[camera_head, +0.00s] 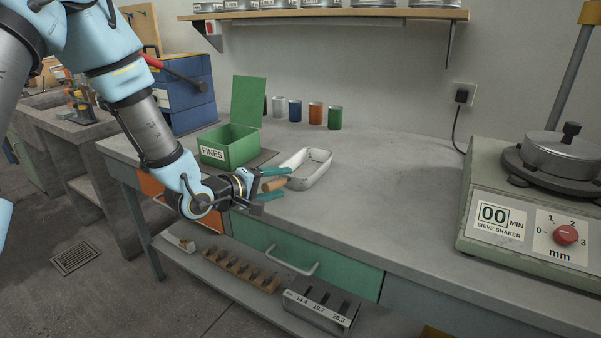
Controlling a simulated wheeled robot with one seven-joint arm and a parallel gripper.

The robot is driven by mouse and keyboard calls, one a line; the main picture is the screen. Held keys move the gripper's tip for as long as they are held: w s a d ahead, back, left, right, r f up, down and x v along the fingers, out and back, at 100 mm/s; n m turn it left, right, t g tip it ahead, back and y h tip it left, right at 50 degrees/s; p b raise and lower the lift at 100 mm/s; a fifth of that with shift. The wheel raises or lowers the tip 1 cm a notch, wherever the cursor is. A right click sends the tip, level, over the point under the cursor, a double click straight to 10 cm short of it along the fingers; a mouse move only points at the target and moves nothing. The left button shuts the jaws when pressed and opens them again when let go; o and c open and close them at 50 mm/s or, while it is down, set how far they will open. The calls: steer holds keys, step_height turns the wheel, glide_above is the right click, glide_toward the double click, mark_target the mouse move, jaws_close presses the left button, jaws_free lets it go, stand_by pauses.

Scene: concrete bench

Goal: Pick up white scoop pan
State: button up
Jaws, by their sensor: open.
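The white scoop pan (308,171) lies on the bench, a shallow pale tray with rounded corners. A short brown piece (274,184), which looks like its wooden handle, points toward my gripper. My gripper (283,184) is at the near left side of the pan, with two teal fingers apart. The brown handle shows between the fingers. From this view I cannot tell whether either finger touches it. The join between handle and pan is partly hidden by the upper finger.
A green open-lidded box (228,148) labelled FINES stands left of the pan. Several coloured cups (315,113) stand behind it by the wall. A sieve shaker (530,222) is at the right. The bench (400,190) between pan and shaker is clear.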

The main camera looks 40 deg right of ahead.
steer(key=shift+d+f, duration=0.1)
steer(key=shift+d, duration=0.1)
jaws_close()
stand_by(0.4)
